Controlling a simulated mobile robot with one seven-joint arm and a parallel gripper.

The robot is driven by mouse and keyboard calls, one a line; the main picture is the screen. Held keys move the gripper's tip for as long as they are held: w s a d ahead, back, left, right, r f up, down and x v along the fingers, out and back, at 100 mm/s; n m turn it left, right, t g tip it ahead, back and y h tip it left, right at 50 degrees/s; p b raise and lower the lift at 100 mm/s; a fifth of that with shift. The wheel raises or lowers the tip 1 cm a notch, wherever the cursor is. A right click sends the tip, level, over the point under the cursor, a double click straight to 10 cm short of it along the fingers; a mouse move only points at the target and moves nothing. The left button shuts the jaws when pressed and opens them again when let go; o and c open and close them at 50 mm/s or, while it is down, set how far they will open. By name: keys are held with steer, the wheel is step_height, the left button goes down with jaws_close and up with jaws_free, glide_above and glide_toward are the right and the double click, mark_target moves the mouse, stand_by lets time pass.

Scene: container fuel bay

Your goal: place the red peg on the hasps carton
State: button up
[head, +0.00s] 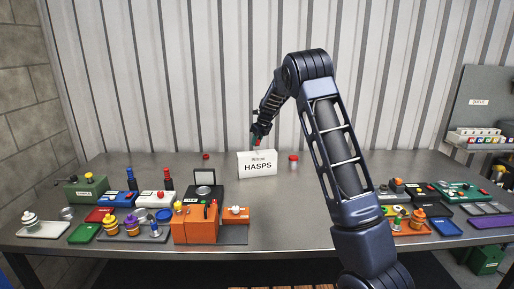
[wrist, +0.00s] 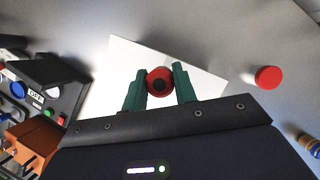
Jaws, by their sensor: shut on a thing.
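The hasps carton (head: 257,170) is a white box with dark lettering, upright near the middle of the table. Its white top (wrist: 122,62) lies beneath my fingers in the wrist view. My gripper (head: 257,146) is directly above the carton, pointing down. In the wrist view, its green fingers (wrist: 160,88) are shut on the red peg (wrist: 158,76), seen end-on as a red round with a dark centre. The peg is over the carton's top. Its lower end is hidden, so I cannot tell whether it touches the carton.
A red-capped jar (head: 293,161) stands just right of the carton. A small red object (head: 206,157) lies to the back left. An orange box (head: 194,225) and a black scale-like unit (head: 204,193) stand left.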

mark_target(257, 145)
steer(key=shift+f, duration=1.75)
steer(key=o, duration=1)
steer(key=shift+f, duration=0.15)
steer(key=shift+c, duration=0.2)
